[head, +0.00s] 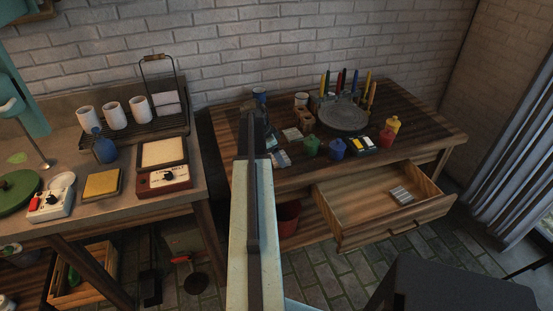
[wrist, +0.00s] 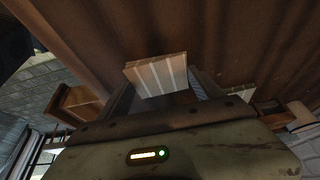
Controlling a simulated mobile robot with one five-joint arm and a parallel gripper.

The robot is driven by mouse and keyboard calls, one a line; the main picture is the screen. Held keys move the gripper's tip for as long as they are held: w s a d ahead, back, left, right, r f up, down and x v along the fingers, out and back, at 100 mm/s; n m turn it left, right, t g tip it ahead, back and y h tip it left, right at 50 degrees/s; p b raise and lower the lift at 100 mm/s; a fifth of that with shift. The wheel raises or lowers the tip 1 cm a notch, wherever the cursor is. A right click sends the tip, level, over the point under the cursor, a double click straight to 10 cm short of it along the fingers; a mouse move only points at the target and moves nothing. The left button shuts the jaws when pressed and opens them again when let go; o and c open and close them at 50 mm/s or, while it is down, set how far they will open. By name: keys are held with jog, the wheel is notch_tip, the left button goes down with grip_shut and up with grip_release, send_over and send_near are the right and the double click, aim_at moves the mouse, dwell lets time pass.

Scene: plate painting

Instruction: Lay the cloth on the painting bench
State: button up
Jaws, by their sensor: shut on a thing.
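The painting bench (head: 430,128) is the dark wooden table at the right, with an open drawer (head: 345,210) at its front. In the wrist view, my gripper (wrist: 160,88) is shut on a folded, pale striped cloth (wrist: 157,75), with the dark wooden bench top (wrist: 225,35) behind it. In the head view my arm hides most of my gripper, over the left part of the bench. I cannot tell whether the held cloth touches the wood. Another grey striped folded piece (head: 401,195) lies in the open drawer.
Paint pots (head: 337,149), a grey round turntable (head: 343,117) and upright brushes stand mid-bench. A small grey pad (head: 291,134) lies left of them. The bench's right end is clear. A second table (head: 120,190) at the left holds white cups (head: 114,115) and boxes.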

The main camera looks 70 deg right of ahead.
jog(key=shift+f, duration=0.25)
jog(key=o, duration=1.3)
jog(key=shift+r, duration=0.15)
jog(key=p+v, duration=1.1)
jog(key=v, duration=0.1)
jog(key=shift+r, duration=0.15)
jog(key=shift+w, duration=0.1)
